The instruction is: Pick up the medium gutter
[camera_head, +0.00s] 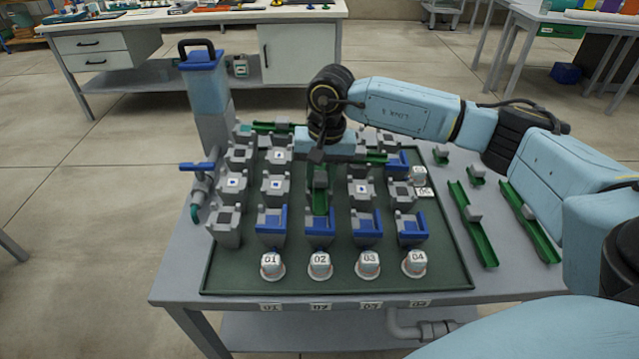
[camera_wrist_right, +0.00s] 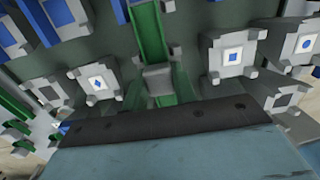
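A green gutter (camera_head: 319,203) with a grey block on it lies lengthwise between the grey holders in the middle of the board. In the right wrist view this gutter (camera_wrist_right: 149,30) runs away from my gripper, and its grey block (camera_wrist_right: 158,77) is close in front of the dark gripper edge. My right gripper (camera_head: 317,158) points down over the far end of this gutter. No label shows which gutter is the medium one. My left gripper is out of view.
Two longer gutters (camera_head: 472,225) (camera_head: 528,222) and short green pieces (camera_head: 476,176) lie on the table at right. Grey and blue holders (camera_head: 271,226) crowd the dark green board (camera_head: 340,284). Numbered white caps (camera_head: 319,265) line its front. A blue-topped canister (camera_head: 205,85) stands back left.

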